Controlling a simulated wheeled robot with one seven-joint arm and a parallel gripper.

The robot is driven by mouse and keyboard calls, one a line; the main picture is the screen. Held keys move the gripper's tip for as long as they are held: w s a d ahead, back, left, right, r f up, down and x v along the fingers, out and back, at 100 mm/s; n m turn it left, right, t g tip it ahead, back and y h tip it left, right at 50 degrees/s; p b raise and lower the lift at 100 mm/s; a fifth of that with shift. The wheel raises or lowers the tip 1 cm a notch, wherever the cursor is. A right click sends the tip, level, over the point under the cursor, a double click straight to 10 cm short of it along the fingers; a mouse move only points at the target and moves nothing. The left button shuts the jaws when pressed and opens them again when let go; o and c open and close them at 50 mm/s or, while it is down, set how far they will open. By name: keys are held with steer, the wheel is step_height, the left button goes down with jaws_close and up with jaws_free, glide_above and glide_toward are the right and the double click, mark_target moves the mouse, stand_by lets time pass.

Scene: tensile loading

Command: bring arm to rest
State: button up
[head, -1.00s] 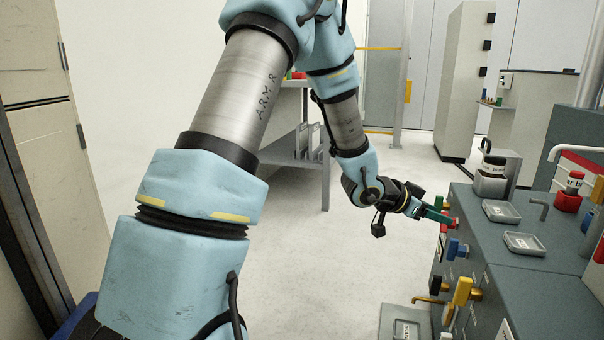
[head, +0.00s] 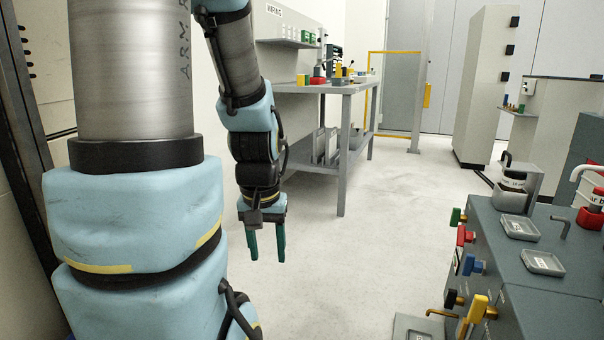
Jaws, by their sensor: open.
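My arm fills the left of the head view, with its large light blue and bare metal links close to the camera. My gripper (head: 267,246) hangs below the wrist, pointing down over the open floor. Its two green fingers are apart, with nothing between them. It is left of the grey machine bench (head: 540,270) and well clear of its knobs. A green knob (head: 457,217), a red knob (head: 464,236) and a blue knob (head: 471,265) stick out from that bench's side.
A grey workbench (head: 350,88) with coloured parts on top stands behind my gripper. A yellow-framed barrier (head: 404,52) and a tall cabinet (head: 487,85) are at the back. The pale floor (head: 370,240) between workbench and machine bench is clear.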

step_height(320, 180, up, 26)
steer(key=p, duration=2.4)
